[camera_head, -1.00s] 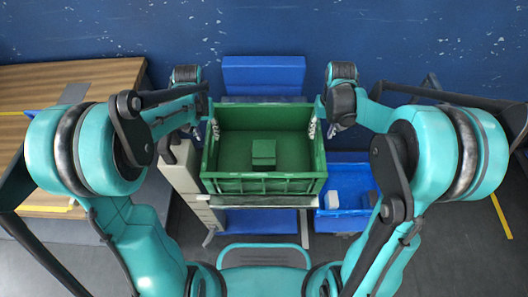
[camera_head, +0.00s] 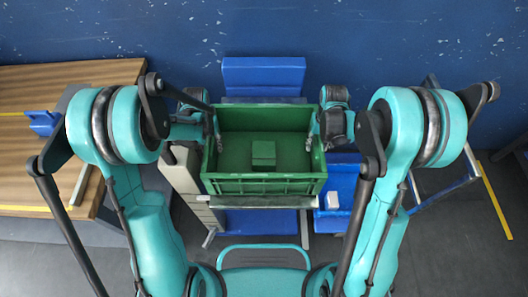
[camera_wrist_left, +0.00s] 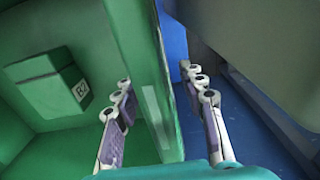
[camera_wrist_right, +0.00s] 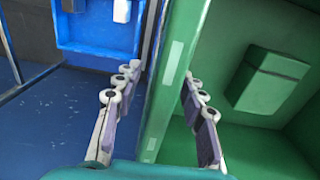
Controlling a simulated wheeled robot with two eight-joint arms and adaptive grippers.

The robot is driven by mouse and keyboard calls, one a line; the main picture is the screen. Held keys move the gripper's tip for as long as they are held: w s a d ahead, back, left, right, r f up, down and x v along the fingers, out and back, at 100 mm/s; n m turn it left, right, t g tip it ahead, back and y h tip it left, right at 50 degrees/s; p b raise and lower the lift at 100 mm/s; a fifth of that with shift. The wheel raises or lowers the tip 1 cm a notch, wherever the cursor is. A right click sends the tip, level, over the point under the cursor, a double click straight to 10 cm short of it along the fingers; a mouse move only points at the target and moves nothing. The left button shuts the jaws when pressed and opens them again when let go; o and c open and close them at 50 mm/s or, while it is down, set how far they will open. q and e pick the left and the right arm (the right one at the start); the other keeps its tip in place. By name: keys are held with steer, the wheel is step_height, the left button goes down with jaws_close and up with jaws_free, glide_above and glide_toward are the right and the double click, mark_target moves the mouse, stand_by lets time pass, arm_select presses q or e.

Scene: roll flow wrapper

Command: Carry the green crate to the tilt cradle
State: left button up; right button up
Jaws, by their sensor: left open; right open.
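The green crate (camera_head: 264,187) is upright in front of me, with a small green box (camera_head: 264,153) inside on its floor. My left gripper (camera_head: 213,128) is at the crate's left wall. In the left wrist view its open fingers (camera_wrist_left: 158,125) straddle that wall (camera_wrist_left: 160,100), one inside and one outside. My right gripper (camera_head: 312,128) is at the right wall. In the right wrist view its open fingers (camera_wrist_right: 158,125) straddle that wall (camera_wrist_right: 168,85) likewise. Gaps show between fingers and walls. I cannot make out which thing is the tilt cradle.
A blue panel (camera_head: 263,75) stands behind the crate, with blue structure (camera_head: 262,222) below it. A blue tray (camera_wrist_right: 95,40) with small pale items is to the right. A wooden table (camera_head: 50,80) is at the left. Dark floor (camera_head: 450,240) is open at the front right.

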arm_select(q)
jaws_close()
arm_select(e)
jaws_close()
